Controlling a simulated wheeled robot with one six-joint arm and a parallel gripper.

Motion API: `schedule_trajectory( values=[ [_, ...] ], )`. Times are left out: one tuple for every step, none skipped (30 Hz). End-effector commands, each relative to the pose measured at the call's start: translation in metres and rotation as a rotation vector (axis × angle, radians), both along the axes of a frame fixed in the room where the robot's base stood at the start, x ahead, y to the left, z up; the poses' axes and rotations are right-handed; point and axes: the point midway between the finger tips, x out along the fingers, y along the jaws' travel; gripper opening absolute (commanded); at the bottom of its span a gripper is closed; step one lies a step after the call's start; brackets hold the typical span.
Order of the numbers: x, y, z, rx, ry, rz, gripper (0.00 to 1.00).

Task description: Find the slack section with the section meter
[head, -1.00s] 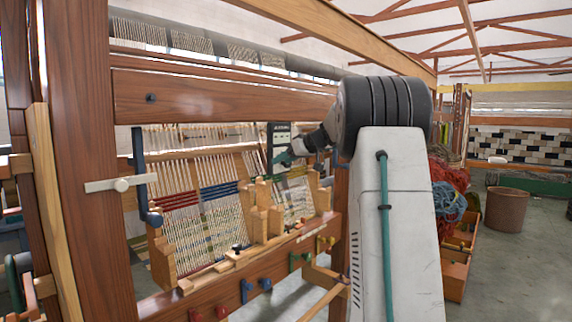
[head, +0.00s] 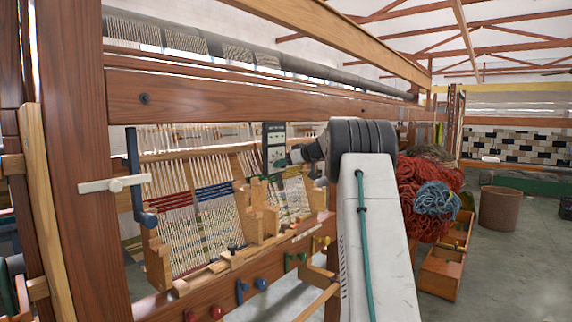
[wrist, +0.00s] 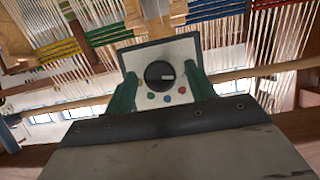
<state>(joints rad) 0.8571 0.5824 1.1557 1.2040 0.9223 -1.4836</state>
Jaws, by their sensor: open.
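The section meter (wrist: 181,50), a pale panel with a dark frame, a black round knob and small coloured buttons, is in the middle of the wrist view. My gripper (wrist: 160,82) has its two green fingers on either side of the panel's lower part. The fingers are open; whether they touch the panel is unclear. In the head view the meter (head: 274,147) is a dark upright box in front of the warp threads, at the end of my arm. The loom's white warp sections (head: 205,205) with red, blue and green bands stand behind and below it. The fingers are hard to make out there.
A heavy wooden loom post (head: 75,180) stands at left and a crossbeam (head: 220,97) runs above the warp. Coloured pegs (head: 262,284) line the lower rail. Red and blue wool (head: 430,197) lies right of my arm, near a brown bin (head: 504,209).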

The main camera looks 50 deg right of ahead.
Motion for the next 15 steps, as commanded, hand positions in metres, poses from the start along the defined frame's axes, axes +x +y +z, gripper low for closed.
schedule_trajectory(
  values=[
    [0.0001, 0.0, 0.0, 0.0, 0.0, 0.0, 0.55],
    [0.0, -0.0001, -0.0001, 0.0, 0.0, 0.0, 0.55],
    [-0.0001, -0.0001, -0.0001, 0.0, 0.0, 0.0, 0.55],
    [-0.0001, -0.0001, -0.0001, 0.0, 0.0, 0.0, 0.55],
    [-0.0002, -0.0002, 0.0, 0.0, 0.0, 0.0, 0.52],
    [-0.0003, -0.0002, 0.0, 0.0, 0.0, 0.0, 0.41],
    [-0.0003, -0.0003, 0.0, 0.0, 0.0, 0.0, 0.33],
    [-0.0003, -0.0003, -0.0001, 0.0, 0.0, 0.0, 0.24],
    [-0.0004, -0.0004, 0.0, 0.001, 0.0, 0.0, 0.13],
    [-0.0004, -0.0004, 0.0, 0.001, 0.0, -0.001, 0.11],
    [-0.0005, -0.0005, 0.0, 0.001, 0.0, -0.001, 0.11],
    [-0.0005, -0.0005, 0.0, 0.001, 0.0, -0.001, 0.11],
    [-0.0006, -0.0006, 0.0, 0.001, 0.0, 0.0, 0.11],
    [-0.0006, -0.0007, 0.0, 0.002, 0.0, -0.001, 0.11],
    [-0.0006, -0.0008, -0.0001, 0.004, 0.0, -0.001, 0.11]
  ],
)
